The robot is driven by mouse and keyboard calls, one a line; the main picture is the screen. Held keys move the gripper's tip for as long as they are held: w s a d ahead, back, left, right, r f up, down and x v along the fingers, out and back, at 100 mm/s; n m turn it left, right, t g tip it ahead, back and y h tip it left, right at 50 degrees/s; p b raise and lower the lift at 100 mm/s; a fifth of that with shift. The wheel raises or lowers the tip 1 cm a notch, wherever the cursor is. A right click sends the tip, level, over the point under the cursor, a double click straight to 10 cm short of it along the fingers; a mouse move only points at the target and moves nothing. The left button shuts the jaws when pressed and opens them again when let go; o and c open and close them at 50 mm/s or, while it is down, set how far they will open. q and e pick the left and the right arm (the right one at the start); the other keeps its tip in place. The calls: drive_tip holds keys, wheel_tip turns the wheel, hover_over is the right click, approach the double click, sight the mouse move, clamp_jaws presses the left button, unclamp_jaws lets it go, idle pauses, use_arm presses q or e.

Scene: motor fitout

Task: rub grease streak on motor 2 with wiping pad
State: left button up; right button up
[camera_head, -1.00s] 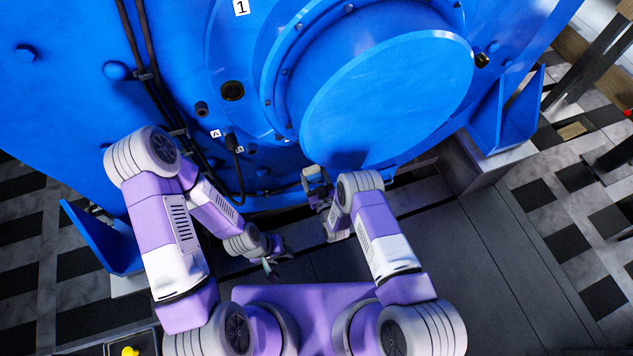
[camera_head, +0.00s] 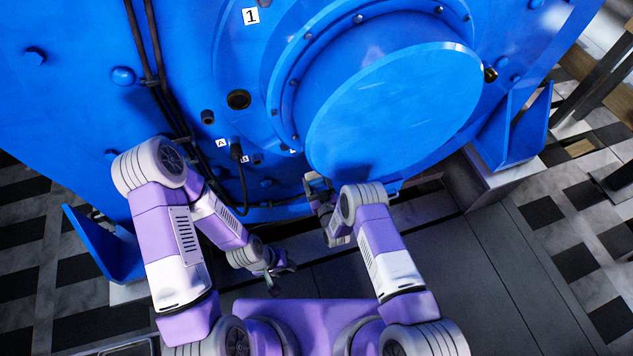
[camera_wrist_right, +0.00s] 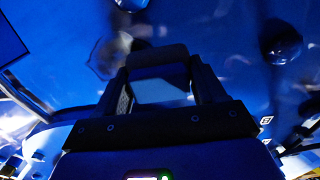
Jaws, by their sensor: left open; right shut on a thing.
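The large blue motor (camera_head: 395,110) fills the upper head view, with a label "1" (camera_head: 251,16) on it; I see no label "2". My right gripper (camera_head: 316,184) is just below the motor's round front cover. In the right wrist view my right gripper (camera_wrist_right: 160,85) is shut on a block with a pale face and dark top, which looks like the wiping pad (camera_wrist_right: 160,91). A blue surface is close behind it; contact cannot be told. I cannot make out a grease streak for certain. My left gripper (camera_head: 284,266) is open and empty, lower down over the dark floor.
Black cables (camera_head: 160,80) run down the motor's left side to a plug by small labels A and B. Blue brackets stand at left (camera_head: 103,245) and right (camera_head: 520,125). A dark round bolt (camera_wrist_right: 281,42) shows in the wrist view. Dark floor panels (camera_head: 450,260) at lower right are clear.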

drive_tip(key=shift+x, duration=0.95)
